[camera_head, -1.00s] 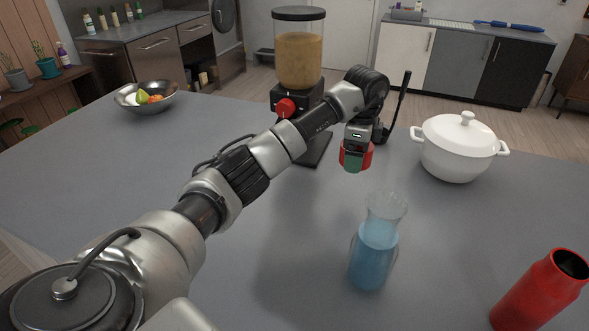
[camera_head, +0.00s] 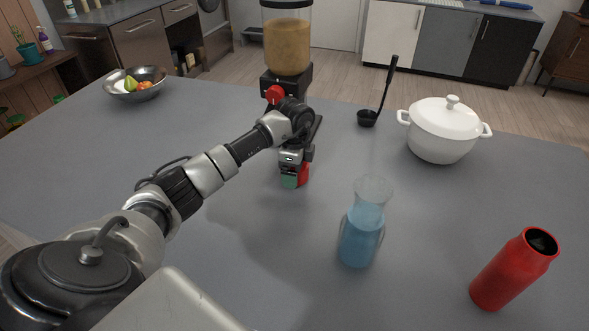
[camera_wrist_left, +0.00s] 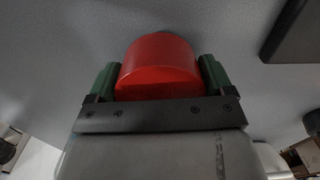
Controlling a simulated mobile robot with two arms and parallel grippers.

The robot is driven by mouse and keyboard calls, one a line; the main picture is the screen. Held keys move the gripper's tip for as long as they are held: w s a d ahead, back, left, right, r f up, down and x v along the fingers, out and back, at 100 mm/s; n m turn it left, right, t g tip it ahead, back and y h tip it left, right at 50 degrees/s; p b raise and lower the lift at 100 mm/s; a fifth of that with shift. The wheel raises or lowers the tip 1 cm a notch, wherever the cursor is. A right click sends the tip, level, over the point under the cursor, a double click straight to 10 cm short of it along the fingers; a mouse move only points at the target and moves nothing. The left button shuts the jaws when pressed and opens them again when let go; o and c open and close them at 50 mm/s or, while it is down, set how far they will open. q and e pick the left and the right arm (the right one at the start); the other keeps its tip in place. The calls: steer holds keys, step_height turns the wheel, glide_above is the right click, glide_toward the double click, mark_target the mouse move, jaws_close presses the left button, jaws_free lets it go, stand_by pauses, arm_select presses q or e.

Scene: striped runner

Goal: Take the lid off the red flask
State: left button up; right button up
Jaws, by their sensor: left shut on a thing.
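The red flask (camera_head: 513,270) stands at the lower right of the grey table in the head view, with its dark mouth open at the top. The red lid shows between the two green fingers in the left wrist view (camera_wrist_left: 158,66). In the head view the lid (camera_head: 304,174) is partly hidden by my left gripper (camera_head: 295,179). My left gripper is shut on the lid, well to the left of the flask. The lid appears close to the tabletop, but I cannot tell whether it touches. My right gripper is not in view.
A carafe of blue liquid (camera_head: 361,235) stands between my left gripper and the flask. A white pot (camera_head: 441,137) and black ladle (camera_head: 367,118) are behind. A dispenser (camera_head: 287,45) stands behind the gripper; a fruit bowl (camera_head: 120,92) is far left. The left tabletop is clear.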

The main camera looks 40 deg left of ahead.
arm_select(q)
steer(key=shift+f, duration=0.45)
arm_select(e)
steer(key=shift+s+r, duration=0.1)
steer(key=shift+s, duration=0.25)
